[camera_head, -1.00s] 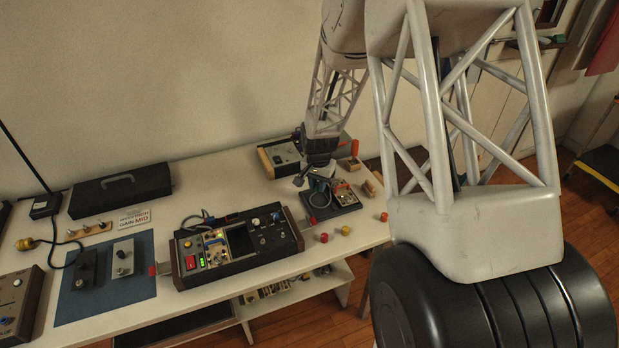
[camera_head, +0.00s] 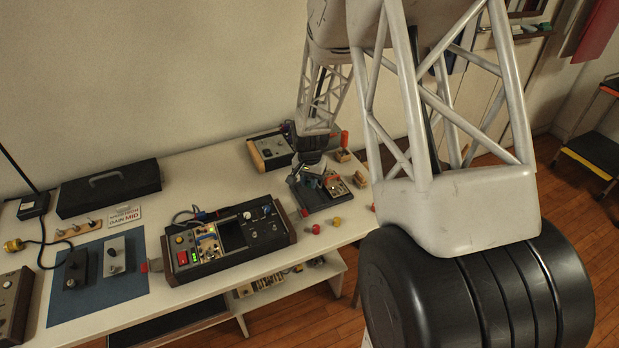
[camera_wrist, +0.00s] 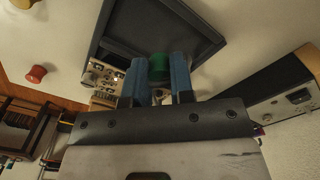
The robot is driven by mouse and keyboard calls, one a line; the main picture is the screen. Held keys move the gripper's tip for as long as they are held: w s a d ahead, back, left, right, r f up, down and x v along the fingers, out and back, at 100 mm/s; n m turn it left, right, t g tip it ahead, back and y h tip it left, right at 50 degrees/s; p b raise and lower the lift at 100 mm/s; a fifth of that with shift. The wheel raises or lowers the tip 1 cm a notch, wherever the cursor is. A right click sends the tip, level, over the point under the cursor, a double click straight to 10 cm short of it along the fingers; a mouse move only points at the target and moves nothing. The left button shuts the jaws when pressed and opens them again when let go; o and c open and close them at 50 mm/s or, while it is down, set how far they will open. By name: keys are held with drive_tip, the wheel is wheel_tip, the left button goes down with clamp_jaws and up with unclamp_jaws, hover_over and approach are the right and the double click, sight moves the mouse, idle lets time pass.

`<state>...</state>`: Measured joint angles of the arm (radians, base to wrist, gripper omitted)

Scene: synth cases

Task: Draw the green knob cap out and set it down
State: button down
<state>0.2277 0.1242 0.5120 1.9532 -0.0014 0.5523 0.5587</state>
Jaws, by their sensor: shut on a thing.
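The green knob cap (camera_wrist: 159,67) sits between the two blue fingers of my gripper (camera_wrist: 160,78) in the wrist view. The fingers are shut on its sides. Behind the cap lies a dark, rimmed tray (camera_wrist: 190,20) with a small knobbed panel (camera_wrist: 104,76) at its left. I cannot tell whether the cap touches anything beyond the fingers. In the head view my gripper (camera_head: 300,177) is small, beside the small dark unit (camera_head: 318,197) at the bench's right end. The cap cannot be made out there.
A red cap (camera_head: 316,229) and a yellow cap (camera_head: 336,222) lie on the bench in front. The large console (camera_head: 228,243) stands left of the dark unit. A wood-sided instrument (camera_head: 268,151) stands behind my gripper. A blue mat (camera_head: 128,287) lies farther left.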

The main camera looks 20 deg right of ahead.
drive_tip(key=shift+f, duration=2.1)
drive_tip(key=c, duration=0.9)
unclamp_jaws()
drive_tip(key=shift+r, duration=0.1)
drive_tip(key=shift+r, duration=3.8)
